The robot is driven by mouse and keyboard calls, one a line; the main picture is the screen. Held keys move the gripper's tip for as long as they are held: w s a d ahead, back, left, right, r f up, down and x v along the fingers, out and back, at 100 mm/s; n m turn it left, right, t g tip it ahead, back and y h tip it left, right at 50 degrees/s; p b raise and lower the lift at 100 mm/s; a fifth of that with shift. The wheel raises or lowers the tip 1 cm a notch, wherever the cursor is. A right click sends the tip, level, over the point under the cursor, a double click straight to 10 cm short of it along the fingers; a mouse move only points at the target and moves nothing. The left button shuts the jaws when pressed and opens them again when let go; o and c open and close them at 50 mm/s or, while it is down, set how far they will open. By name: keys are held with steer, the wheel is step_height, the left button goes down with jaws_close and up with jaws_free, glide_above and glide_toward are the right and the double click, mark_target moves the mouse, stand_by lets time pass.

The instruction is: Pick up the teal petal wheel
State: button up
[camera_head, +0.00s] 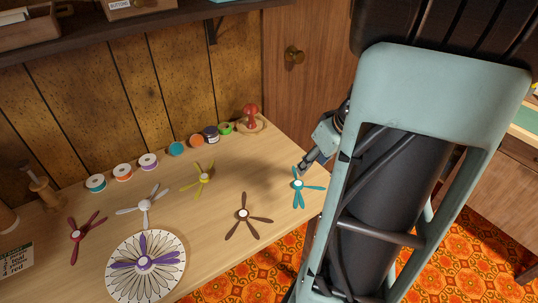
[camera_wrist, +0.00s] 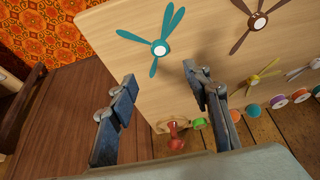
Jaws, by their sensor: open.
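The teal petal wheel (camera_head: 299,188) lies flat on the wooden table near its right edge. It has several narrow petals and a white-topped hub. In the wrist view the teal wheel (camera_wrist: 160,47) lies beyond the fingertips, with its hub roughly in line with the gap between them. My gripper (camera_head: 306,164) is just behind and above the wheel in the head view, with its far side partly hidden. In the wrist view my gripper (camera_wrist: 160,76) is open and empty, with its two dark fingers well apart. I see no contact with the wheel.
A brown wheel (camera_head: 243,215) is the nearest neighbour. A yellow wheel (camera_head: 204,178), white wheel (camera_head: 146,205), dark red wheel (camera_head: 74,235) and purple wheel (camera_head: 144,261) on a patterned disc lie further left. Spools and a red mushroom-shaped object (camera_head: 250,113) line the back.

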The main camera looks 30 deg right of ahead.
mark_target(299, 183)
steer(key=shift+n, duration=0.3)
steer(key=x, duration=0.3)
steer(key=b+x, duration=0.1)
steer(key=x, duration=0.7)
steer(key=shift+s+f, duration=0.15)
steer(key=shift+s, duration=0.15)
steer(key=c, duration=0.9)
